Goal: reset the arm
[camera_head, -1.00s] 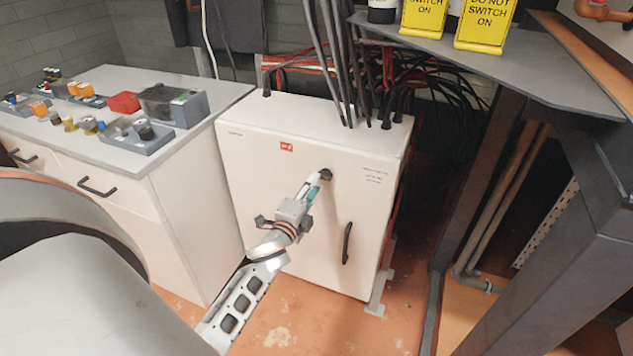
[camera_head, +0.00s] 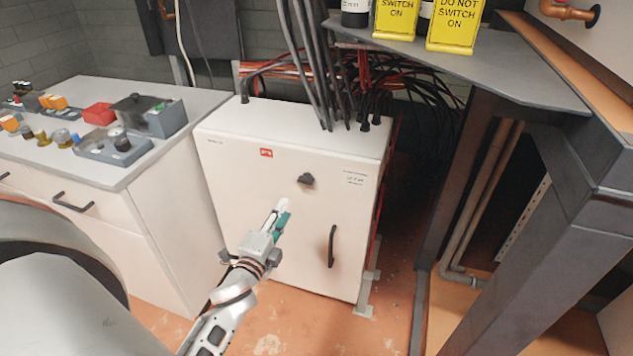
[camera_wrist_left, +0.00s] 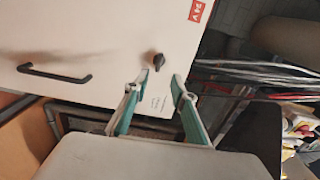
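My left gripper (camera_head: 280,212) is in front of the white cabinet, below its black rotary knob (camera_head: 306,179), and apart from it. In the left wrist view the two teal fingers of the gripper (camera_wrist_left: 160,85) are spread with nothing between them. The knob (camera_wrist_left: 158,59) shows just beyond the fingertips. The white cabinet (camera_head: 232,165) has a red label and a black door handle (camera_head: 332,246), which also shows in the left wrist view (camera_wrist_left: 55,75). My right gripper is in neither view.
A counter (camera_head: 75,165) at the left carries a red box (camera_head: 99,114) and several small parts. Black cables rise from the cabinet top. A grey shelf (camera_head: 470,70) with yellow signs (camera_head: 453,24) stands at the right. Floor shows in front of the cabinet.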

